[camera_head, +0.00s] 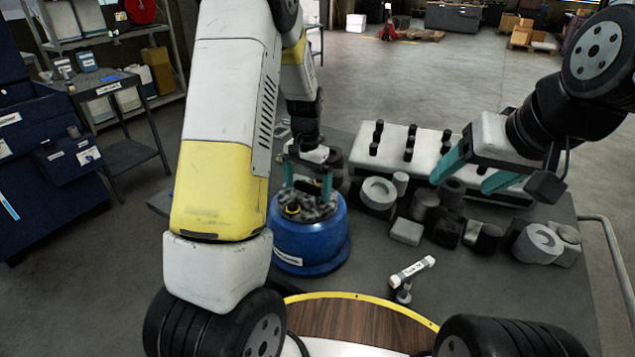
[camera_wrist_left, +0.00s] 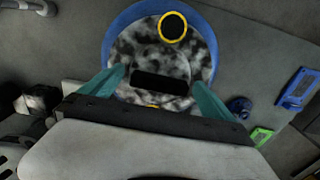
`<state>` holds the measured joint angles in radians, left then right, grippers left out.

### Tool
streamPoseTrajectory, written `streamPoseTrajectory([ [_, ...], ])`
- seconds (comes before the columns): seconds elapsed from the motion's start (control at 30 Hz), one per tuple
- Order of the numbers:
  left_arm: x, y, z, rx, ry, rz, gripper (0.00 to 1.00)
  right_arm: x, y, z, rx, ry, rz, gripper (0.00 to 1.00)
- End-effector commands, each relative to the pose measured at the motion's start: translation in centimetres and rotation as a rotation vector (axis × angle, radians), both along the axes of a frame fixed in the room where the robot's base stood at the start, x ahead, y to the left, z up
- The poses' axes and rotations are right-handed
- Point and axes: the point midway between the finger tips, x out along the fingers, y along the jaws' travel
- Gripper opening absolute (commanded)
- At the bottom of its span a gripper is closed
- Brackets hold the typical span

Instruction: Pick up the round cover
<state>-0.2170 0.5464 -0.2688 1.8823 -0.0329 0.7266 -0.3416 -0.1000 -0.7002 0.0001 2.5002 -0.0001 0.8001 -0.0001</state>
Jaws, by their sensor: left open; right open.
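A blue round tub (camera_head: 310,245) stands on the dark table near the middle of the head view. In its top is a round mottled grey-and-black piece (camera_head: 318,207), which looks like the round cover. In the left wrist view this piece (camera_wrist_left: 200,50) has a yellow-ringed black hole and a dark slot. My left gripper (camera_head: 308,184) is open over it, fingers pointing down. In the wrist view its fingertips (camera_wrist_left: 160,80) lie on either side of the slot; contact cannot be told. My right gripper (camera_head: 462,183) is open and empty over grey parts on the right.
Several grey and black metal parts (camera_head: 405,231) crowd the table right of the tub. A pale block with black pegs (camera_head: 395,150) lies behind them. The table (camera_head: 470,310) is bare at front right.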

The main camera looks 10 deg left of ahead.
Motion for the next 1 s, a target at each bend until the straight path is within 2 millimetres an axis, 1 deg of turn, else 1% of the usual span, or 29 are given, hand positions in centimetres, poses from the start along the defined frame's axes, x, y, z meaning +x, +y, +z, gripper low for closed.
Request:
streamPoseTrajectory([
  [0.03,0.0,0.0,0.0,0.000,0.000,0.000,1.00,0.0,0.0,0.0,0.000,0.000,0.000,0.69],
  [0.07,0.0,0.0,0.0,0.000,0.000,0.000,0.96,0.0,0.0,0.0,0.000,0.000,0.000,0.69],
  [0.1,0.0,0.0,0.0,0.000,0.000,0.000,0.88,0.0,0.0,0.0,0.000,0.000,0.000,0.69],
  [0.17,0.0,0.0,0.0,0.000,0.000,0.000,0.76,0.0,0.0,0.0,0.000,0.000,0.000,0.69],
  [0.2,0.0,0.0,0.0,0.000,0.000,0.000,0.69,0.0,0.0,0.0,0.000,0.000,0.000,0.69],
  [0.27,0.0,0.0,0.0,0.000,0.000,0.000,0.57,0.0,0.0,0.0,0.000,0.000,0.000,0.69],
  [0.3,0.0,0.0,0.0,0.000,0.000,0.000,0.49,0.0,0.0,0.0,0.000,0.000,0.000,0.69],
  [0.37,0.0,0.0,0.0,0.000,0.000,0.000,0.37,0.0,0.0,0.0,0.000,0.000,0.000,0.69],
  [0.4,0.0,0.0,0.0,0.000,0.000,0.000,0.30,0.0,0.0,0.0,0.000,0.000,0.000,0.69],
  [0.77,0.1,0.0,0.5,-0.001,-0.002,0.000,0.29,0.0,0.0,0.0,0.000,0.000,0.000,0.69],
  [0.87,0.1,-0.1,1.3,-0.001,-0.004,0.000,0.29,0.0,0.0,0.0,0.000,0.000,0.000,0.69],
  [1.0,0.2,-0.1,2.7,-0.002,-0.005,-0.001,0.29,0.0,0.0,0.0,0.000,0.000,0.000,0.69],
])
